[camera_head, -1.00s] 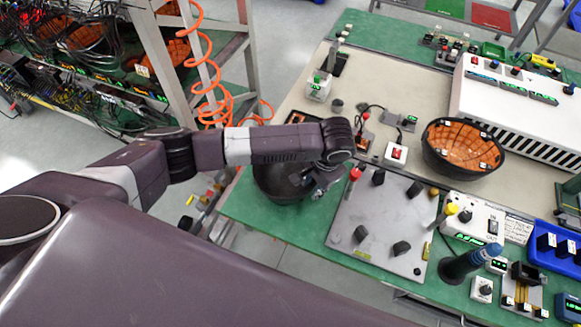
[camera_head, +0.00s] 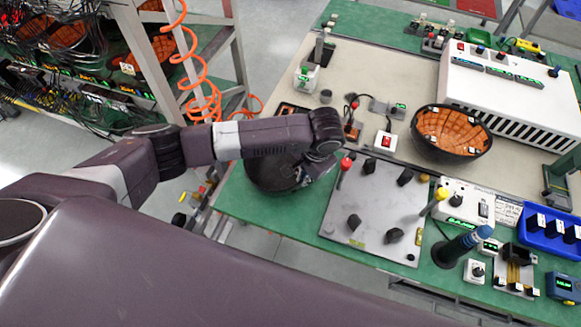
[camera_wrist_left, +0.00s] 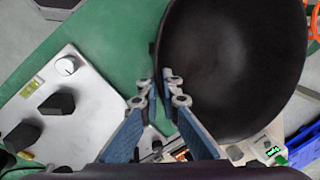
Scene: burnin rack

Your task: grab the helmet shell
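A dark, smooth, bowl-shaped helmet shell (camera_head: 265,174) is at the near left edge of the green bench in the head view. It fills the upper middle and right of the left wrist view (camera_wrist_left: 235,60). My left gripper (camera_head: 302,173) is at the shell's right side, partly hidden by its own wrist. In the wrist view its two fingertips (camera_wrist_left: 162,82) are close together with the shell's rim between them, one finger over the shell and one outside. My right gripper is not in view.
A second black shell with an orange inside (camera_head: 452,133) stands farther right. A grey plate with black knobs (camera_head: 375,207) lies just right of my gripper. A white vented box (camera_head: 510,90) is behind. A metal rack with an orange coiled hose (camera_head: 196,75) stands at left.

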